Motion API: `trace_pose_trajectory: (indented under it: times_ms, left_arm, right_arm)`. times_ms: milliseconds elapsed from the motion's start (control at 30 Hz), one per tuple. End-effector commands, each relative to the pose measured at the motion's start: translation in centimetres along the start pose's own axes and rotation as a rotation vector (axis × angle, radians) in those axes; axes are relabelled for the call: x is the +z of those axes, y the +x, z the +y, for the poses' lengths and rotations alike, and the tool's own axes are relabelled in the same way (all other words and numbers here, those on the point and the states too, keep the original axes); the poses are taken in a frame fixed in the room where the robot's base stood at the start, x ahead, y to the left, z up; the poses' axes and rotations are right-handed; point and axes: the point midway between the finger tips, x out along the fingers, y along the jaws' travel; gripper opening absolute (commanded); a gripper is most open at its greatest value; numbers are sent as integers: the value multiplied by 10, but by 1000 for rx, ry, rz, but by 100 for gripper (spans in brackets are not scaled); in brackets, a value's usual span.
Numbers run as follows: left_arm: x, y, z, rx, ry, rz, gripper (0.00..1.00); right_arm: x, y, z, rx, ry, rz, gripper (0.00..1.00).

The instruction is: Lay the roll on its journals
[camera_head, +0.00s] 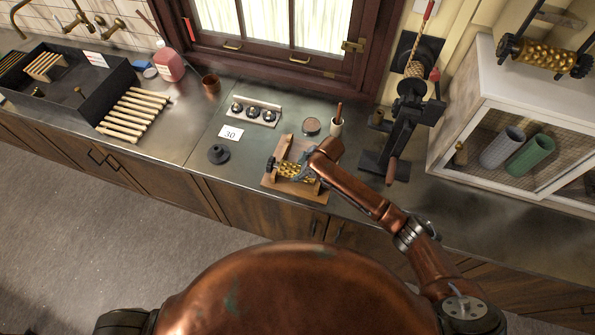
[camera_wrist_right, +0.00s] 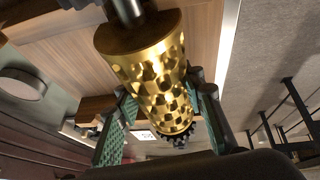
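The roll (camera_head: 292,171) is a dimpled brass cylinder with dark shaft ends and a dark gear at its left end. It lies over a wooden stand (camera_head: 310,194) on the counter. My right gripper (camera_head: 305,169) reaches in from the right at the roll's middle. In the right wrist view, its green-padded fingers lie on both sides of the roll (camera_wrist_right: 150,75) and appear closed on it. The wooden stand (camera_wrist_right: 65,60) shows behind the roll. I cannot tell whether the shaft ends touch their supports. My left gripper is out of view.
A black press (camera_head: 400,115) stands right of the stand. A white cabinet (camera_head: 500,105) is at right.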

Motion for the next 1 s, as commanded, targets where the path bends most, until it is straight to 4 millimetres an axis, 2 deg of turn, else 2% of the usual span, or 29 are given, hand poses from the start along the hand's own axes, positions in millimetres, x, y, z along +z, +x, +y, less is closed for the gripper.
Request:
trace_pose_trajectory:
  times_ms: [300, 633, 767, 1000]
  left_arm:
    - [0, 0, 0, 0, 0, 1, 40]
    - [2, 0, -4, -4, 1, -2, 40]
    - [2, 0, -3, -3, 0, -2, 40]
    - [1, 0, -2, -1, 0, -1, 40]
  right_arm:
    - [0, 0, 1, 2, -1, 0, 57]
    - [3, -2, 0, -1, 1, -5, 57]
    - [2, -19, 1, 1, -1, -3, 57]
    - [1, -70, 1, 4, -2, -1, 57]
